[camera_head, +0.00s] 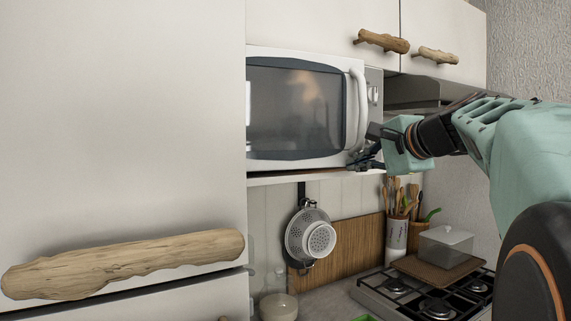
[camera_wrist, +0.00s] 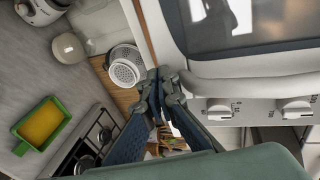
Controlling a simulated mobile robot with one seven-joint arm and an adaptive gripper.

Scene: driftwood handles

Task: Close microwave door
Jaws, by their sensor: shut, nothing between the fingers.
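The microwave (camera_head: 374,100) is white and sits on a shelf under the upper cabinets. Its door (camera_head: 300,110) has a dark window and a white vertical handle (camera_head: 357,105) on its right side. The door looks flush or nearly flush with the body; I cannot tell whether a small gap is left. My gripper (camera_head: 359,163) is shut and empty by the door's lower right corner, near the handle's lower end; contact cannot be told. In the wrist view, my gripper (camera_wrist: 160,82) is beside the handle (camera_wrist: 245,85) and the control knobs (camera_wrist: 219,109).
A large cabinet front with a driftwood handle (camera_head: 125,262) fills the left. Below the microwave hang strainers (camera_head: 308,234). A green dish (camera_wrist: 43,124) lies on the counter.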

